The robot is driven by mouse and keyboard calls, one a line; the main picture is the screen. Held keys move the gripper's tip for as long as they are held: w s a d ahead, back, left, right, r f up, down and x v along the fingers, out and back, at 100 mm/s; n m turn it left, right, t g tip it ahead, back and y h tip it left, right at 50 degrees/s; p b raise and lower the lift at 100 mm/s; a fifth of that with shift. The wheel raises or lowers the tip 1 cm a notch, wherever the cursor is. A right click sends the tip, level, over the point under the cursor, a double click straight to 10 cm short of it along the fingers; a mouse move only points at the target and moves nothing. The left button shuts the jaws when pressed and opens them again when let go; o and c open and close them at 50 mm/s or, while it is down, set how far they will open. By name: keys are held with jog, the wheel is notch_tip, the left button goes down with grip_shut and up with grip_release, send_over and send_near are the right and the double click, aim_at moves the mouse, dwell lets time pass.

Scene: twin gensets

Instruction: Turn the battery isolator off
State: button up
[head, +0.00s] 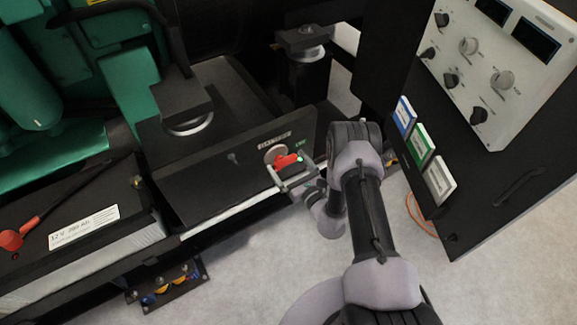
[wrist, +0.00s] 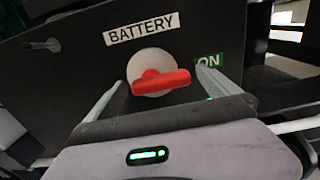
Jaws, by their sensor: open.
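The battery isolator has a red handle (head: 287,160) on a round pale disc, set in a dark panel (head: 215,165). In the wrist view the red handle (wrist: 160,82) lies nearly level across the disc (wrist: 152,62), its long end pointing right toward a green ON label (wrist: 208,61). A BATTERY label (wrist: 141,29) sits above it. My gripper (head: 291,175) is open in front of the isolator. In the wrist view its fingers (wrist: 160,88) stand to the left and right of the handle. I cannot tell whether either finger touches it.
A black battery (head: 80,225) with a red terminal lead (head: 12,240) stands at the left. A control panel (head: 490,60) with knobs and displays is at the upper right, above coloured tags (head: 420,145). Green engine parts (head: 60,90) fill the upper left. Pale floor (head: 250,270) is open in front.

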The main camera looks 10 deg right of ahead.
jog(key=c, duration=1.3)
jog(key=shift+c, duration=0.2)
jog(key=shift+m, duration=0.3)
jog(key=m, duration=0.3)
jog(key=shift+f+m, duration=0.3)
jog(key=shift+m, duration=0.1)
jog(key=shift+s+a+f+m, duration=0.1)
jog(key=shift+a+f+m, duration=0.1)
jog(key=shift+m, duration=2.05)
jog(key=shift+s+a+f+m, duration=0.1)
jog(key=shift+a+f+m, duration=0.05)
jog(key=shift+m, duration=2.05)
jog(key=shift+s+a+f+m, duration=0.1)
jog(key=shift+a+f+m, duration=0.1)
jog(key=shift+m, duration=2.05)
